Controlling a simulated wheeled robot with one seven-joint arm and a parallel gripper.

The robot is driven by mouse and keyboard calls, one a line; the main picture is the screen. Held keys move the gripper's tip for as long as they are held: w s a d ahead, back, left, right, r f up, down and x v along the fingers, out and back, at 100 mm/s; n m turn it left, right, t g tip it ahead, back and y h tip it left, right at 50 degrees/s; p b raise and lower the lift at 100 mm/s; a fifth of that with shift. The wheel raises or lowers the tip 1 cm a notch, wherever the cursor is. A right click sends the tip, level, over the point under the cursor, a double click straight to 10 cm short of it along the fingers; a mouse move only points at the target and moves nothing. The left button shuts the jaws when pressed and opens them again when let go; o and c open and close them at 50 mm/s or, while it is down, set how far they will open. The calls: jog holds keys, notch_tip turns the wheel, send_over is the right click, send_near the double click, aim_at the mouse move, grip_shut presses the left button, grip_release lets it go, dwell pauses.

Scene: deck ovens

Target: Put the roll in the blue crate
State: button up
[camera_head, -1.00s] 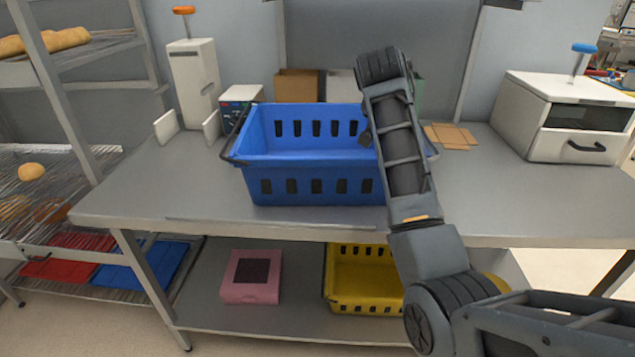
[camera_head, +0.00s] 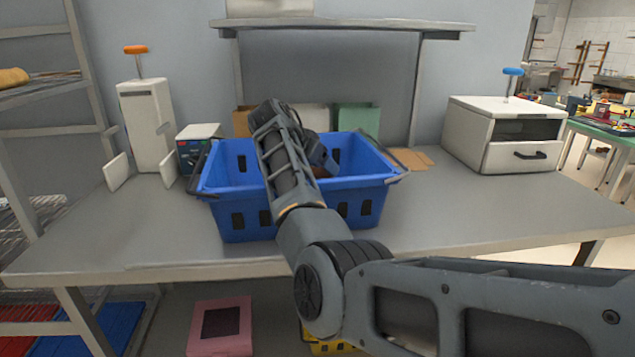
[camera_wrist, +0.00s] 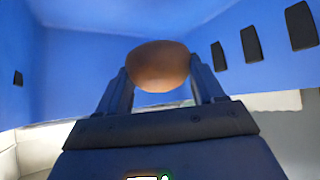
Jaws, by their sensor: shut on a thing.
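The blue crate (camera_head: 240,218) stands on the grey table, upright, with its long side facing me. My gripper (camera_wrist: 158,80) is shut on the brown roll (camera_wrist: 158,62), which sits between the two fingertips in the wrist view. Blue crate walls (camera_wrist: 90,55) with dark slots fill the upper part of that view, around and behind the roll. In the head view my arm reaches across the crate, and a small brown bit of the roll (camera_head: 321,172) shows at the crate's opening. Whether the roll touches the crate's floor is hidden.
A white press with an orange handle (camera_head: 146,125) and a small control box (camera_head: 197,148) stand left of the crate. A white oven-like box (camera_head: 490,150) stands at the right. The table (camera_head: 480,215) between crate and oven is mostly clear. A shelf (camera_head: 350,24) hangs above the back.

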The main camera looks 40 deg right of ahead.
notch_tip(320, 180, down, 5)
jog(key=shift+r, duration=0.2)
jog(key=shift+f, duration=0.5)
jog(key=shift+f+b, duration=0.15)
jog(key=shift+b, duration=0.25)
